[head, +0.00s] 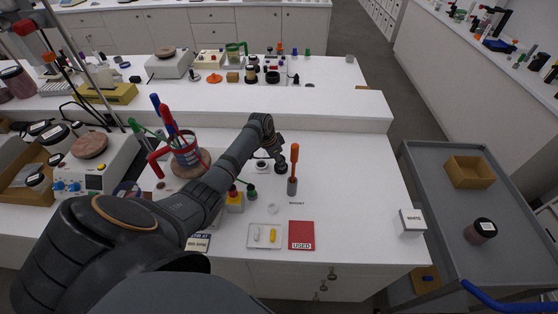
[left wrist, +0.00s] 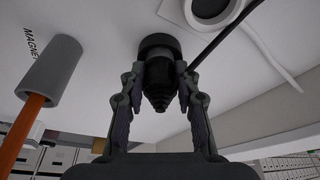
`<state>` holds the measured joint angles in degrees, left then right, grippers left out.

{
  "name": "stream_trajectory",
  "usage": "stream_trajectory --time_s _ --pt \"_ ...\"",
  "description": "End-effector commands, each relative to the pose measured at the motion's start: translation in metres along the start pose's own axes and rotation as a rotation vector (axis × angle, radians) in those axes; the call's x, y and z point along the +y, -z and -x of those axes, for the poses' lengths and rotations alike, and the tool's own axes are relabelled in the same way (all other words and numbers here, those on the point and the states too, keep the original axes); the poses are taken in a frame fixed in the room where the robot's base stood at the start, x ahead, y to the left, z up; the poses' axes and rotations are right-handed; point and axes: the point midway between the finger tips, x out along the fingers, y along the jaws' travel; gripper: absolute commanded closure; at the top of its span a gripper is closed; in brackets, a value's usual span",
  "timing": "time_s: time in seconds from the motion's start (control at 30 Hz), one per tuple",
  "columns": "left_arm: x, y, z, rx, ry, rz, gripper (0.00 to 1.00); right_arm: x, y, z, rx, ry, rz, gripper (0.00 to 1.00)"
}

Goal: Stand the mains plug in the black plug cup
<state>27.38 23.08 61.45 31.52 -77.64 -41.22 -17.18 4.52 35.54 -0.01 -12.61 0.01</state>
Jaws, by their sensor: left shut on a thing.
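My left gripper (head: 279,163) reaches over the white bench, left of the orange-handled tool. In the left wrist view its two fingers (left wrist: 160,95) are shut on a black, round-headed, tapering piece, the mains plug (left wrist: 158,68). A thin dark line, perhaps its cord, runs from beside it to the upper right. A dark round opening with a pale rim, apparently the plug cup (left wrist: 208,8), lies at the top edge of that view, apart from the plug. In the head view it seems to be the small dark round (head: 262,164) just left of the gripper. My right gripper is not in view.
A grey holder (head: 292,187) marked MAGNET holds an orange-handled tool (head: 294,155) close to the gripper. A red USED pad (head: 301,233) and a small tray (head: 252,236) lie nearer. The bench's right part is mostly clear.

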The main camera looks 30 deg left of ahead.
Motion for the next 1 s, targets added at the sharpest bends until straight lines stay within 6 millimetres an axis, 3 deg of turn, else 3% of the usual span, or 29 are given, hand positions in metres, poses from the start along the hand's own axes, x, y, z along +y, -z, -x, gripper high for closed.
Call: stream_trajectory --time_s 0.17,0.2,0.4,0.73,0.87,1.0 --pt "0.0 -0.001 -0.005 0.001 0.0 0.0 1.0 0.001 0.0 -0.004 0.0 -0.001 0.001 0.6" --pt "0.0 -0.001 -0.004 0.001 0.0 -0.001 0.66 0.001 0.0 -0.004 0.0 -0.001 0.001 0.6" --pt "0.0 -0.001 -0.004 0.001 0.0 0.0 0.42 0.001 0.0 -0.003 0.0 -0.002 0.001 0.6" --pt "-0.001 -0.001 0.0 0.001 0.002 0.0 0.42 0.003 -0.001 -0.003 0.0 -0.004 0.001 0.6" --pt "-0.002 -0.001 0.022 0.002 0.005 -0.002 0.42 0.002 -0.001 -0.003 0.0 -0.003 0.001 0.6" --pt "-0.001 -0.002 0.058 0.001 0.006 -0.004 0.42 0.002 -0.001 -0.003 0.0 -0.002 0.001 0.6"
